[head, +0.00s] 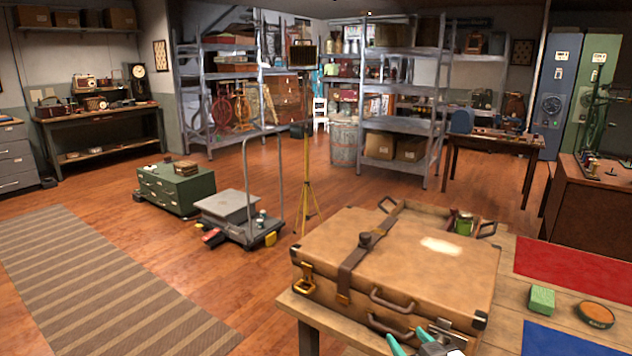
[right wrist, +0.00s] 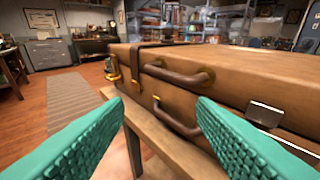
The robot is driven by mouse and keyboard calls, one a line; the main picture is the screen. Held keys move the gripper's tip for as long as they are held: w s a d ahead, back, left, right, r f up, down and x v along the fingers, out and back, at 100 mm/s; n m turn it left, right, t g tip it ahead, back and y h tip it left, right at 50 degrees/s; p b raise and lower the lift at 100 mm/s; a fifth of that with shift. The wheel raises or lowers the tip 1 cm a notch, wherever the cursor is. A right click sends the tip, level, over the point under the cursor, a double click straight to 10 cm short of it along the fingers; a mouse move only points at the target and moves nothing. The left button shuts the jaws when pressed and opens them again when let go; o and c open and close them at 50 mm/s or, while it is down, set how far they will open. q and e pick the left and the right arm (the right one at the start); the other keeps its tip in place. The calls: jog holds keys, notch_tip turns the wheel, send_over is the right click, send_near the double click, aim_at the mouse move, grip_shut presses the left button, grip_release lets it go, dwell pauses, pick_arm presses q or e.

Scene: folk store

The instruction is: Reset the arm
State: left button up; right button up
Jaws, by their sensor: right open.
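My right gripper (head: 408,344) shows at the bottom edge of the head view, in front of the near side of a brown suitcase. Its teal fingers are spread wide and empty in the right wrist view (right wrist: 160,125). The suitcase (head: 400,262) lies closed on a wooden table, with a dark strap and handles on its near side. It fills the middle of the right wrist view (right wrist: 230,75), beyond the fingertips, and I see no contact. My left gripper is not in view.
A cart (head: 238,218) and a green chest (head: 175,188) stand on the floor.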

jog(key=s+d+f+g+h, duration=0.1)
jog(key=s+f+g, duration=0.35)
jog(key=s, duration=0.55)
jog(key=s+d+f+g+h, duration=0.1)
jog(key=s+f+g, duration=0.2)
jog(key=s+f, duration=0.55)
jog(key=s+d+f+g+h, duration=0.1)
jog(key=s+f+g, duration=0.25)
jog(key=s, duration=0.95)
notch_tip(320, 180, down, 25)
jog(key=s+g, duration=0.1)
jog(key=g, duration=0.1)
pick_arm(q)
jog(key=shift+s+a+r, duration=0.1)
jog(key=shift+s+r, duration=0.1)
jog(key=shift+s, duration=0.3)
pick_arm(e)
jog(key=s+d+f+g, duration=0.1)
jog(key=s+d+f, duration=0.1)
jog(key=s+f, duration=1.3)
jog(key=shift+s+d+f+h, duration=0.25)
jog(key=shift+s+d+h, duration=0.1)
jog(key=shift+s, duration=0.2)
